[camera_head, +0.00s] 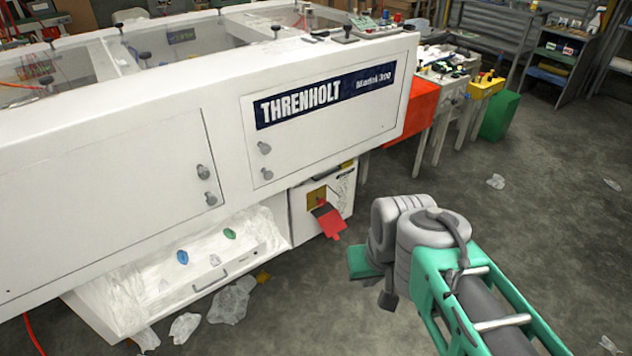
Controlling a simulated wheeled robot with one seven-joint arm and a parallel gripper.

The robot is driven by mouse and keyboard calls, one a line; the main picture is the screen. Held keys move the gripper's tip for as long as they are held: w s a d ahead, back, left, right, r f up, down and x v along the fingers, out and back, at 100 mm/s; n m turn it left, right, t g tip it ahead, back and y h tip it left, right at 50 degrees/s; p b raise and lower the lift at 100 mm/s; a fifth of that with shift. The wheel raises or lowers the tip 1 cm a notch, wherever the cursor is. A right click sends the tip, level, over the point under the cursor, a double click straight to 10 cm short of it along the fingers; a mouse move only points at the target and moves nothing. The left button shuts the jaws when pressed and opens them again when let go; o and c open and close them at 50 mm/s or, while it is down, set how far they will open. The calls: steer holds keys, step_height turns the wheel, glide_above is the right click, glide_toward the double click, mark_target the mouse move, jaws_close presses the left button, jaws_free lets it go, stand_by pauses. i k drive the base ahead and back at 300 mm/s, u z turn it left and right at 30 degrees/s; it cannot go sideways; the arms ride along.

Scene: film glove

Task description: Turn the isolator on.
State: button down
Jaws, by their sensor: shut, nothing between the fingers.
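The isolator is a red handle (329,221) on a yellow plate (316,196), on the front of a small white box (341,187) under the right end of the white machine. The handle hangs downward, tilted a little to the right. My gripper (388,299) is at the end of my green and grey arm, to the lower right of the handle and apart from it. Its dark tip points down and looks shut and empty. My wrist partly hides the fingers.
The white THRENHOLT machine (150,165) overhangs the box. A bin with plastic film (150,270) lies to the left, with crumpled film (232,300) on the floor. A red-orange panel (411,113) and benches stand behind. The floor (560,210) to the right is mostly clear.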

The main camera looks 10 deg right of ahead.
mark_target(321, 203)
steer(key=z, duration=1.4)
steer(key=i, duration=1.35)
steer(key=u, duration=2.95)
